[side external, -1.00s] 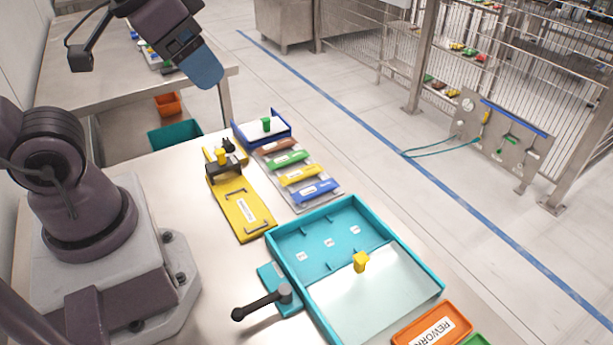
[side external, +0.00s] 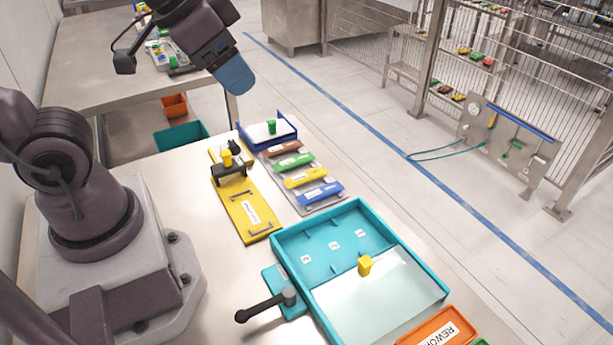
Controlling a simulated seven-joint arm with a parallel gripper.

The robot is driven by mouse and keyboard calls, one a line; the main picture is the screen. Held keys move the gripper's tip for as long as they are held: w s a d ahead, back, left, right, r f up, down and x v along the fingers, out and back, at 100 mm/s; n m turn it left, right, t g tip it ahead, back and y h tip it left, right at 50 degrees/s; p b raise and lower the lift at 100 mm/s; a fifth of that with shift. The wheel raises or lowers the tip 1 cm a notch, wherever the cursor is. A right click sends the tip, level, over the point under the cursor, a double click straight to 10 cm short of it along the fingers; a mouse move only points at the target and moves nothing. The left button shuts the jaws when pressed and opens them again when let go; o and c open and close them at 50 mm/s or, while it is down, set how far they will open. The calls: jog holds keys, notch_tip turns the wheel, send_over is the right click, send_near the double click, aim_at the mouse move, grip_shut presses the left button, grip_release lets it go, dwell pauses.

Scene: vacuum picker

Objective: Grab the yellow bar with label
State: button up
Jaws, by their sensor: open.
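A yellow bar (side external: 306,178) with a white label lies flat on a grey tray (side external: 335,205), between a green bar (side external: 294,163) and a blue bar (side external: 320,193). A brown bar (side external: 282,149) lies at the tray's far end. My gripper (side external: 235,76), with a blue end, hangs in the air beyond and up-left of the bars, clear of them. It holds nothing that I can see. Its separate fingers are hard to make out from this side.
A yellow labelled plate (side external: 247,208) with handles lies left of the bars. A blue tray (side external: 293,132) with a green block stands behind them. A turquoise tray (side external: 278,252) with a yellow block is in front. An orange REWORK bin (side external: 407,341) is at the front right.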

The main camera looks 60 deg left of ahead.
jog(key=w+a+f+m, duration=0.1)
jog(key=w+f+m, duration=0.3)
jog(key=w+f, duration=0.35)
jog(key=m+t+y, duration=0.4)
jog(key=m+t, duration=0.1)
jog(key=m, duration=1.1)
send_over(300, 177)
jog(key=s, duration=0.3)
jog(key=f, duration=1.8)
jog(key=shift+d+f, duration=0.3)
jog(key=shift+f, duration=0.05)
jog(key=s+f+m, duration=0.1)
jog(key=m, duration=0.2)
jog(key=s+f+m+t+h, duration=0.1)
jog(key=m, duration=0.3)
jog(key=s+a+f+m+t+h, duration=0.1)
jog(key=m, duration=0.3)
jog(key=shift+s+f, duration=0.25)
jog(key=shift+s, duration=0.1)
jog(key=m+h, duration=0.1)
jog(key=s+m, duration=0.1)
jog(key=m, duration=0.1)
jog(key=shift+d+f+m+t+h, duration=0.2)
jog(key=shift+m+t+h, duration=0.1)
jog(key=shift+h, duration=0.1)
jog(key=x, duration=0.7)
jog(key=shift+w+f, duration=0.1)
jog(key=c, duration=1)
